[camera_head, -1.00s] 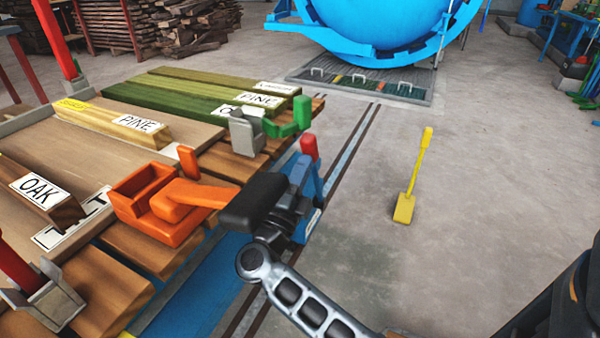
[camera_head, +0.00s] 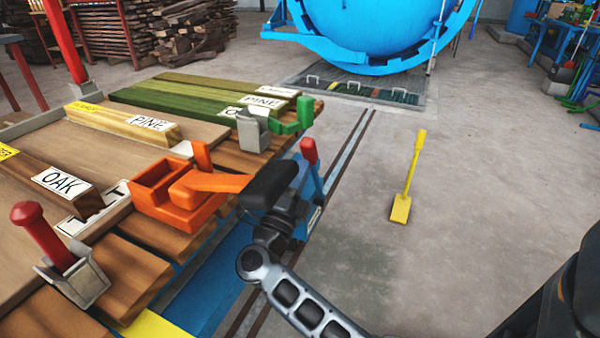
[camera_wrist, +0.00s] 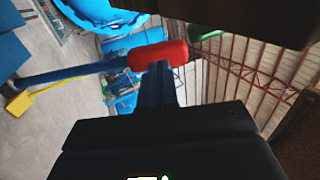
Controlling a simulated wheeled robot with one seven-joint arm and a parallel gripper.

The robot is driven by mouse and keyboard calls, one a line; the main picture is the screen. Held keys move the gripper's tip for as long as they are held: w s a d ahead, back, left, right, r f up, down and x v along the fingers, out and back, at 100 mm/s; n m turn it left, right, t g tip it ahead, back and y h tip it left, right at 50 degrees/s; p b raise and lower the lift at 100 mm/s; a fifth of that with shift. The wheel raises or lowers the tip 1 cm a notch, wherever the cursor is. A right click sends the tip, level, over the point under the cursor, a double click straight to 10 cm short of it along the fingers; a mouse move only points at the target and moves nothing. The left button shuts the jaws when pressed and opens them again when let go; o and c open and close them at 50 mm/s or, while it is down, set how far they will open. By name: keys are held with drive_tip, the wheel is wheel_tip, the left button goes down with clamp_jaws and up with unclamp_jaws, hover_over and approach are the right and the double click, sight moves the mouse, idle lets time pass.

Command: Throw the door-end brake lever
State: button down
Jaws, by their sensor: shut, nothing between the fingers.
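The brake lever with a red grip (camera_head: 309,150) stands upright on a blue bracket at the near right edge of the loaded cart. My gripper (camera_head: 299,176) is just in front of the lever, below the red grip. Its black body hides part of the bracket. In the wrist view the red grip (camera_wrist: 160,56) and its blue shaft (camera_wrist: 75,72) lie across the picture. My shut, empty fingers (camera_wrist: 158,70) overlap the grip's near edge; whether they touch it I cannot tell.
The cart carries labelled boards (camera_head: 130,128), an orange clamp (camera_head: 185,195), a green-handled clamp (camera_head: 290,120) and a red-handled one (camera_head: 45,237). Rails run to the blue autoclave (camera_head: 385,30). A yellow shovel (camera_head: 408,180) lies on open floor at the right.

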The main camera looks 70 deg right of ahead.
drive_tip(key=r+p+v, duration=0.1)
drive_tip(key=v, duration=0.8)
drive_tip(key=shift+a, duration=0.45)
drive_tip(key=shift+f, duration=0.1)
drive_tip(key=s+a+r+n+t+y, duration=0.1)
drive_tip(key=s+a+n+t+y, duration=0.85)
drive_tip(key=n, duration=0.65)
drive_tip(key=s+a+r+n+t+y, duration=0.1)
drive_tip(key=s+a+n+t+y, duration=0.85)
drive_tip(key=n, duration=0.65)
drive_tip(key=w+d+f+m+g+h+p, duration=0.2)
drive_tip(key=w+d+m+g+h, duration=0.6)
drive_tip(key=m, duration=0.8)
drive_tip(key=w+d+f+m+g+h+p, duration=0.1)
drive_tip(key=w+d+f+m+g+h, duration=0.2)
drive_tip(key=w+d+m+g+h, duration=0.5)
drive_tip(key=w+m+g+h, duration=0.3)
drive_tip(key=m, duration=0.5)
drive_tip(key=shift+d+p, duration=0.35)
